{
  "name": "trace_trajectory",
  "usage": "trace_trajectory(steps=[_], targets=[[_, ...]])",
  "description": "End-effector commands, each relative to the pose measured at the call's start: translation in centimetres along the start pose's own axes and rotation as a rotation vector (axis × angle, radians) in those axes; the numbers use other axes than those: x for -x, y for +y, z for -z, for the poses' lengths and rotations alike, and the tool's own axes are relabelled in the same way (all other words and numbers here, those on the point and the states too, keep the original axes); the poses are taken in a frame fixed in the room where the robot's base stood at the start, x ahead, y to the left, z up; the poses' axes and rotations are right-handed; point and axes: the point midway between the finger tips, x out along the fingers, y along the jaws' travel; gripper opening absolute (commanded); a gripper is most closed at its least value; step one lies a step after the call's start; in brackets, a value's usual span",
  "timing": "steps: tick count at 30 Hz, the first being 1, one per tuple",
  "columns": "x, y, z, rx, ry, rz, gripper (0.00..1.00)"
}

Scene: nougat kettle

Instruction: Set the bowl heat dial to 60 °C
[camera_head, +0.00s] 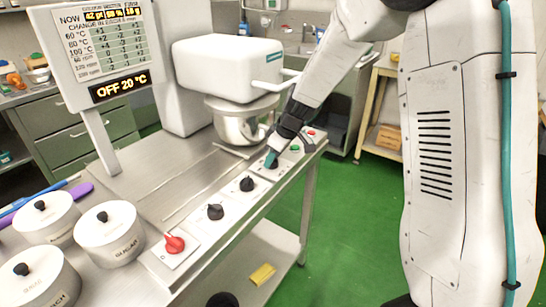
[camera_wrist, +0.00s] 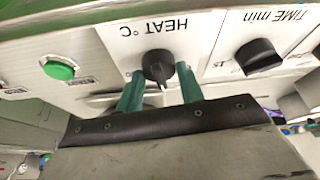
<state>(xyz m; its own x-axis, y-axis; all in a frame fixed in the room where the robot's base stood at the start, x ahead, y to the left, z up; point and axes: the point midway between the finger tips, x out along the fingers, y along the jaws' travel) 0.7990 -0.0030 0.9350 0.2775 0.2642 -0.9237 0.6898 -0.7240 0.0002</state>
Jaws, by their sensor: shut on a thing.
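The bowl heat dial (camera_wrist: 158,66) is a black knob on a white plate marked HEAT °C, which appears upside down in the wrist view. My gripper (camera_wrist: 160,82) has its two teal fingers on either side of the knob and is shut on it. A light pointer mark on the knob points toward the bottom of the wrist view; most scale marks are hidden. In the head view my gripper (camera_head: 271,160) is low over the panel and hides the dial. The display (camera_head: 121,86) reads OFF 20 °C. The steel bowl (camera_head: 240,124) sits under the mixer head.
The TIME min dial (camera_wrist: 258,56) is beside the heat dial, and a green START button (camera_wrist: 60,69) is on its other side. Black knobs (camera_head: 215,211) and a red knob (camera_head: 175,243) line the panel. White lidded canisters (camera_head: 110,233) stand at left.

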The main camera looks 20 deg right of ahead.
Motion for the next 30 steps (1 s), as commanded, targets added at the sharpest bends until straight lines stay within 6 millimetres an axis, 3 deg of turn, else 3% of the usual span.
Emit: trace_trajectory(steps=[12,13,15,25,30], targets=[[-0.1,0.0,-0.2,0.006,-0.003,0.004,0.14],[-0.1,0.0,-0.2,0.006,-0.003,0.004,0.4],[-0.1,0.0,-0.2,0.006,-0.003,0.004,0.59],[0.3,0.0,-0.1,0.006,-0.001,0.002,0.59],[2.6,0.1,-0.1,0.006,0.001,-0.001,0.59]])
